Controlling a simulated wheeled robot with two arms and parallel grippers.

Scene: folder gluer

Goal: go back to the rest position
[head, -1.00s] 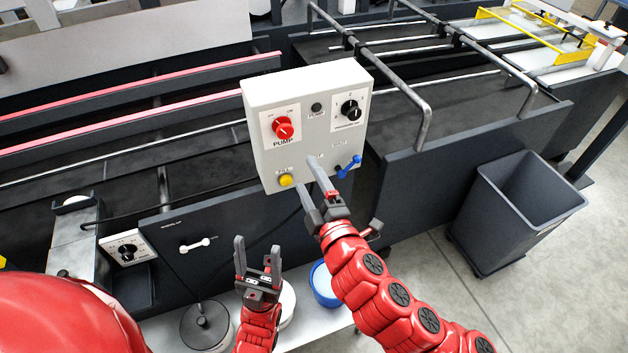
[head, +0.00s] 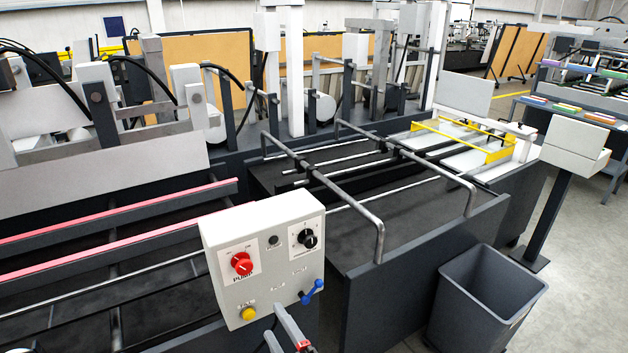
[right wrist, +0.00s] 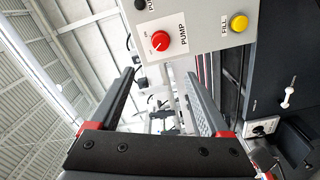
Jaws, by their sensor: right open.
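My right gripper (head: 280,329) shows at the bottom edge of the head view, just below the grey pump control box (head: 274,272). Its fingers are apart with nothing between them, which also shows in the right wrist view (right wrist: 160,80). The box carries a red pump knob (head: 241,263), a black dial (head: 307,238), a yellow fill button (head: 248,313) and a blue lever (head: 312,292). In the right wrist view the red knob (right wrist: 161,41) and yellow button (right wrist: 239,23) lie beyond the fingertips. My left gripper is out of the head view.
A dark bin (head: 488,298) stands on the floor at the right, beside the dark machine side panel (head: 420,275). Metal rails (head: 330,185) arch over the machine bed. A post-mounted panel (head: 575,145) stands further right. Open floor (head: 590,260) lies around it.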

